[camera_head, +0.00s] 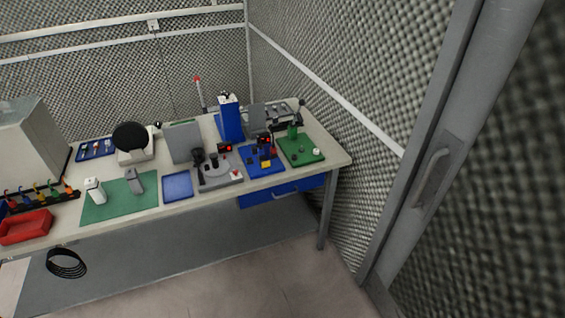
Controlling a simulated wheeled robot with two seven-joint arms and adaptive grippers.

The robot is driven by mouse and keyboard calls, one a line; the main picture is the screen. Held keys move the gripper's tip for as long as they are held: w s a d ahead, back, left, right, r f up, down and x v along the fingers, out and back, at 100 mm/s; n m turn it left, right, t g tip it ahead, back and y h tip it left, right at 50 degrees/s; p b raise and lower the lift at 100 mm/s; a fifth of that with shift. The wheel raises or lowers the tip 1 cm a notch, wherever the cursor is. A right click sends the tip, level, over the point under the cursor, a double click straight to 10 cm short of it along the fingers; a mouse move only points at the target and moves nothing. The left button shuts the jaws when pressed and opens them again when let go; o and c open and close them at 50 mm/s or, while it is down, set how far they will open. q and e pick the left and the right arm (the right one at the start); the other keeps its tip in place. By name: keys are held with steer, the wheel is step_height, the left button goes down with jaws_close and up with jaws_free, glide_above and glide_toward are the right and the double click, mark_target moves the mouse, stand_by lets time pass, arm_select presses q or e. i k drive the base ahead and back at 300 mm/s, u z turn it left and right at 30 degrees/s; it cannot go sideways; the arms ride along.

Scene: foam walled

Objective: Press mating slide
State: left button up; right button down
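No part can be surely picked out as the mating slide at this distance. Several small fixtures stand on the workbench (335,155). A grey fixture (220,180) with black knobs sits near the front edge. A blue-based fixture (247,168) with a small red display is to its right. A green-based fixture (312,157) with a pale round knob is farther right. A tall blue block (229,124) stands behind them. Neither of my grippers is in view.
A blue tray (177,186), a green mat (112,208) with two small devices, and a red bin (26,227) lie to the left. A blue drawer (258,198) is under the bench. Floor (270,280) in front is clear. A door handle (433,172) is at right.

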mark_target(263, 159)
steer(key=u, duration=0.2)
steer(key=i, duration=0.9)
steer(key=u, duration=0.55)
